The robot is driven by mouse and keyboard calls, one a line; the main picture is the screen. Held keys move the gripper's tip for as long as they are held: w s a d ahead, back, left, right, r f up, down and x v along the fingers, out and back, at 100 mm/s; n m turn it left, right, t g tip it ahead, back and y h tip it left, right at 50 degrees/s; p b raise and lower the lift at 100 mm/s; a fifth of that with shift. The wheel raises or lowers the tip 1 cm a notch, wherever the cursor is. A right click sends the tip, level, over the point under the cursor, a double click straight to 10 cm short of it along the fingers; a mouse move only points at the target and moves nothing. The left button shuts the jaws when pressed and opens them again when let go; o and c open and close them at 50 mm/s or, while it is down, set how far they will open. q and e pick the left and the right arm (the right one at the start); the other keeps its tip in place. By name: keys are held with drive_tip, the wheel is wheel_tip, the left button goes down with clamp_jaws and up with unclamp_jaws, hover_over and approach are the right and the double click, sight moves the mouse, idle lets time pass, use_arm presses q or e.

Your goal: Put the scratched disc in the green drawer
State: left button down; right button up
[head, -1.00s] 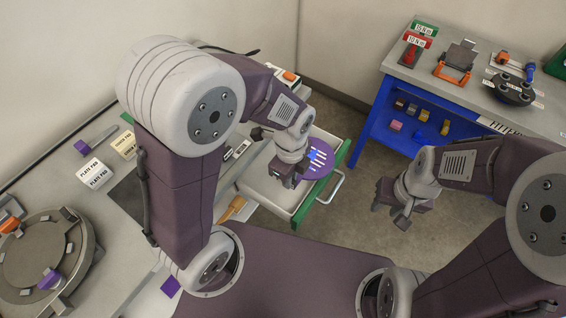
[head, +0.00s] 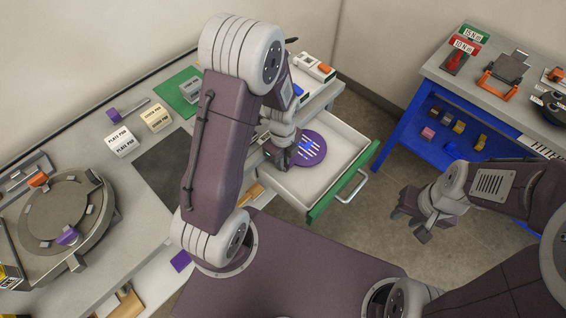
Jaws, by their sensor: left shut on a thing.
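The scratched disc (head: 317,158) is purple with pale scratch lines and a blue patch. It shows over the open green-fronted drawer (head: 345,186), within the drawer's outline. My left gripper (head: 283,158) is shut on the disc at its left side and hides that edge. I cannot tell whether the disc touches the drawer floor or hangs just above it. The drawer is pulled out, and its pale floor looks bare around the disc. My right gripper (head: 425,215) is empty over the floor, right of the drawer, with its fingers apart.
The grey worktop at left holds a round fixture (head: 65,215), pad boxes (head: 120,143), a dark mat (head: 170,170) and a green mat (head: 178,95). A blue bench (head: 405,105) with tools stands at right. Open floor lies between the drawer and the bench.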

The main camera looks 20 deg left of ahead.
use_arm(q)
drive_tip(key=shift+w+f, duration=0.15)
drive_tip(key=shift+f, duration=0.35)
drive_tip(key=shift+f, duration=0.15)
drive_tip(key=c, duration=1.4)
unclamp_jaws()
drive_tip(key=shift+c, duration=0.2)
